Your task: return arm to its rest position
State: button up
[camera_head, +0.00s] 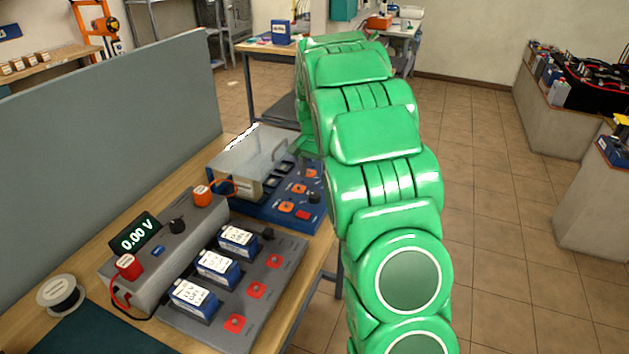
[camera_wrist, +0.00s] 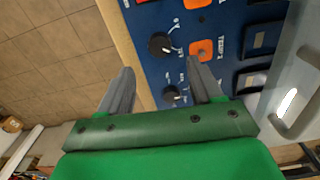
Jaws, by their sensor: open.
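My gripper (camera_wrist: 162,90) shows in the wrist view with its two grey fingers apart and nothing between them. It is over the near edge of a blue panel (camera_wrist: 215,15) with black knobs and orange squares. In the head view my green arm reaches forward over the right side of the workbench (camera_head: 290,320), and my gripper is hidden behind it. The blue panel also shows in the head view (camera_head: 270,212), left of the arm, with a clear-lidded box (camera_head: 245,160) at its back left.
A grey tester (camera_head: 165,255) reading 0.00 V and a tray (camera_head: 225,325) with several blue batteries sit on the bench. A grey partition (camera_head: 110,130) stands along the left. A wire spool (camera_head: 60,295) lies front left. Tiled floor (camera_head: 490,200) is open to the right.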

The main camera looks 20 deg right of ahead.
jog(key=shift+s+r, duration=0.1)
dwell(0.4)
jog(key=s+a+r+n, duration=0.2)
jog(key=s+a+r, duration=0.1)
jog(key=s, duration=0.4)
jog(key=s+a+r+n, duration=0.1)
jog(key=s+a+r, duration=0.3)
jog(key=s, duration=0.4)
jog(key=s+a+r+n, duration=0.2)
jog(key=s+a+r, duration=0.1)
jog(key=s, duration=0.4)
jog(key=s+a+n+g, duration=0.1)
jog(key=s+a+n, duration=0.1)
jog(key=s, duration=1)
jog(key=s+a+f+n, duration=0.1)
jog(key=s+a+n, duration=0.1)
jog(key=s, duration=1)
jog(key=shift+s+a+f+n+g, duration=0.15)
jog(key=shift+s+a+n+g, duration=0.2)
jog(key=shift+a, duration=0.5)
jog(key=shift+c, duration=0.2)
